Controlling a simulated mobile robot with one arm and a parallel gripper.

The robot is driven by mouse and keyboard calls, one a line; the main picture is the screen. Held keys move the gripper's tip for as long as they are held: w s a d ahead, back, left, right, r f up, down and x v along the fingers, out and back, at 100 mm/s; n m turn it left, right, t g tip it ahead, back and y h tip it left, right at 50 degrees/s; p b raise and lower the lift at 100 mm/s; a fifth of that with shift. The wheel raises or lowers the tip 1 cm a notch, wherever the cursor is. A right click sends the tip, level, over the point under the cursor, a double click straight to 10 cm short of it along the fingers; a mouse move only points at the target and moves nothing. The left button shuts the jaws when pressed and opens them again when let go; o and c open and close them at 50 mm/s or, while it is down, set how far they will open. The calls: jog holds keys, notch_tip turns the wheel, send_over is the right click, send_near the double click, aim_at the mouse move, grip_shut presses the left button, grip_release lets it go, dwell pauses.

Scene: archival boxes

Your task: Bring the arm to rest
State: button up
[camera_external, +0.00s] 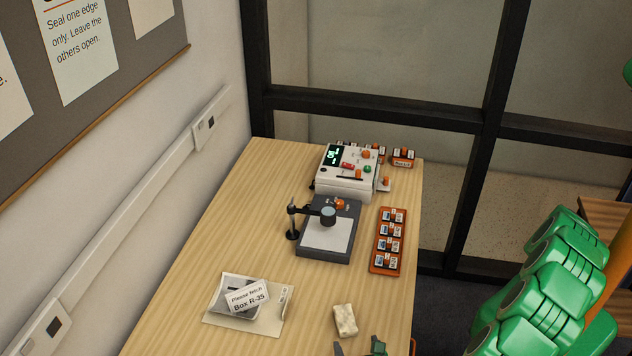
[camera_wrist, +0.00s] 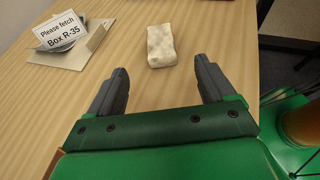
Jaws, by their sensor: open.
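My green arm (camera_external: 552,290) enters the external view from the right. My gripper (camera_external: 368,350) shows only in part at the bottom edge of that view, over the near right of the wooden table. In the wrist view my gripper (camera_wrist: 160,88) has its two dark fingers spread wide apart, with nothing between them. A pale, mottled block (camera_wrist: 161,46) lies on the table just beyond the fingertips, apart from them. The same block (camera_external: 345,320) shows near the front of the table in the external view.
The wooden table (camera_external: 190,290) carries a card reading "Please fetch Box R-35" (camera_external: 247,296) on an envelope. Farther back are a dark stand with a small arm (camera_external: 327,240), an orange tray (camera_external: 386,262) and a white machine (camera_external: 345,180). A wall is left, glass panels behind.

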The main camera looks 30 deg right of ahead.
dwell(0.4)
jog(key=w+d+r+m+g, duration=0.4)
jog(key=w+d+r+m, duration=0.15)
jog(key=d, duration=0.45)
jog(key=w+d+r+m+g, duration=0.4)
jog(key=w+d+m, duration=0.15)
jog(key=d, duration=0.35)
jog(key=w+d+r+m+g, duration=0.45)
jog(key=d+m, duration=0.25)
jog(key=d, duration=0.3)
jog(key=s+d+r+m+g+y, duration=0.1)
jog(key=s+d+r+m, duration=0.3)
jog(key=d, duration=0.7)
jog(key=s+d+r+m+y, duration=0.4)
jog(key=s+d+m, duration=0.5)
jog(key=s+d, duration=0.2)
jog(key=shift+s+g, duration=0.35)
jog(key=shift+s, duration=0.15)
